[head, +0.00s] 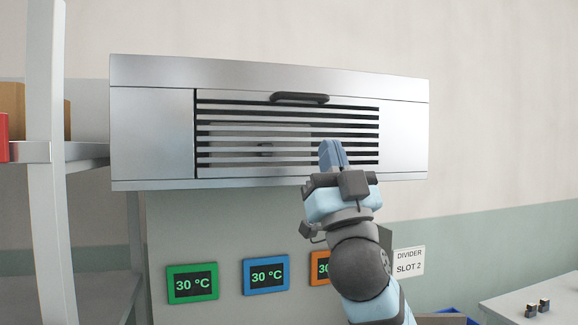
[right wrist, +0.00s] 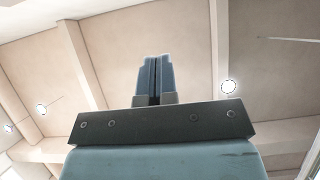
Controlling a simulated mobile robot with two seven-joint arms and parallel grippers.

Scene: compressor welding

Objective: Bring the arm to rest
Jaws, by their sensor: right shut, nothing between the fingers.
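My right gripper (head: 333,154) is raised in front of the lower right part of the slatted metal cabinet (head: 152,130) in the head view. Its blue fingers point up and are shut with nothing between them. In the right wrist view the closed fingers of the right gripper (right wrist: 155,78) stand against the ceiling. The cabinet's slatted door is shut, with a dark handle (head: 300,98) along its top; the gripper is below the handle and to its right. The left gripper is not in view.
Below the cabinet are a green display (head: 193,284), a blue display (head: 266,274) and a partly hidden orange display (head: 320,267). A "DIVIDER SLOT 2" sign (head: 409,262) is right of my arm. A shelf rack (head: 50,180) stands left; a table (head: 545,290) with small dark parts stands lower right.

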